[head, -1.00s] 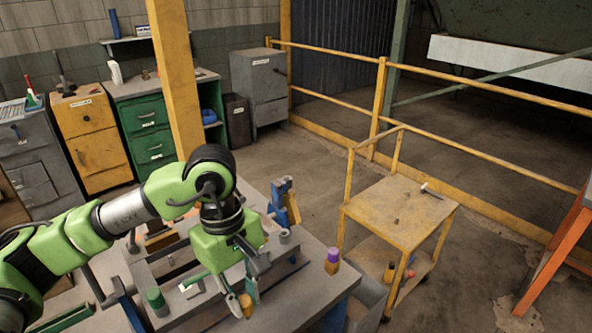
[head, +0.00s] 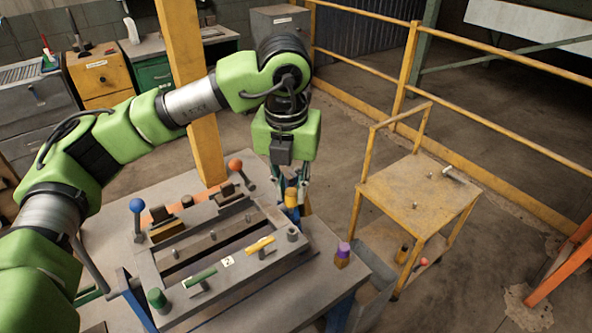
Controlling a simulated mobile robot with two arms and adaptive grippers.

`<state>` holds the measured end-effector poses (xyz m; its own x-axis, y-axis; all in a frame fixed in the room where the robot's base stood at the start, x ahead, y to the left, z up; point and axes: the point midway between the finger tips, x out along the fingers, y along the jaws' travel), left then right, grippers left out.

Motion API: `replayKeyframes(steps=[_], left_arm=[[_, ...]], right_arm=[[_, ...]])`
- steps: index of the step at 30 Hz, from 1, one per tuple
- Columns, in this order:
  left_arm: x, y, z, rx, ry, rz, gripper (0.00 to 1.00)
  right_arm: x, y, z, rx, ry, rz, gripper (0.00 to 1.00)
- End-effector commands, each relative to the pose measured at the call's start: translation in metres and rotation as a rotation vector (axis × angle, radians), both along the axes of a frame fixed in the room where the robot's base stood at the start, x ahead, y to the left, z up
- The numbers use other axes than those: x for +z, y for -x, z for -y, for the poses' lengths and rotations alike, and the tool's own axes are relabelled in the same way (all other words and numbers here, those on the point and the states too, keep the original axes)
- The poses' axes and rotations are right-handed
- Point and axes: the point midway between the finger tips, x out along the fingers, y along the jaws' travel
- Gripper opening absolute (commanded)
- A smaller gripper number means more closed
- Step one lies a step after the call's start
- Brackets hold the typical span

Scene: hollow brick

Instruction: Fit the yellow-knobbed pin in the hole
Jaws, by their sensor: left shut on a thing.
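My left gripper (head: 290,186) points down above the far right corner of the bench. It is shut on a small yellow-topped piece (head: 291,198), which looks like the yellow-knobbed pin. Its lower end is hard to make out against blue parts behind it. A grey hollow-looking cylinder (head: 292,234) stands on the right end of the grey fixture (head: 160,268), just below and in front of the gripper. I cannot tell whether this is the pin's hole. My right gripper is not in view.
The fixture carries a yellow handle (head: 261,245) and a green handle (head: 200,277). A green-knobbed piece (head: 158,300) stands at its front left, a purple-topped piece (head: 343,253) at the right. Blue (head: 137,206) and orange (head: 235,165) ball levers stand behind. A yellow cart (head: 415,205) is to the right.

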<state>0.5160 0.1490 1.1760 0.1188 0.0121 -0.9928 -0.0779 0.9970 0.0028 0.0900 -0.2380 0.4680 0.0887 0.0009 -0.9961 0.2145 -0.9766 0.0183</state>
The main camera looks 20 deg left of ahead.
Motion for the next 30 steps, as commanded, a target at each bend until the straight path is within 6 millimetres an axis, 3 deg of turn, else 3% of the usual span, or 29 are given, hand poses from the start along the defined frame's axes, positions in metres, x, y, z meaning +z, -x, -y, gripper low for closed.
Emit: replayKeyframes(steps=[8, 27, 30], left_arm=[[0.002, -0.004, 0.001, 0.114, 0.000, -0.001, 0.00], [-0.053, -0.003, 0.001, 0.111, 0.001, -0.001, 0.00], [-0.049, -0.004, 0.001, 0.111, 0.001, 0.000, 0.00]], right_arm=[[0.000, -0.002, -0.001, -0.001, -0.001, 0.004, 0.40], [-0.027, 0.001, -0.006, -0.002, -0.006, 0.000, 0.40], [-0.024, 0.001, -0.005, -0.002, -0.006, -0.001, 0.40]])
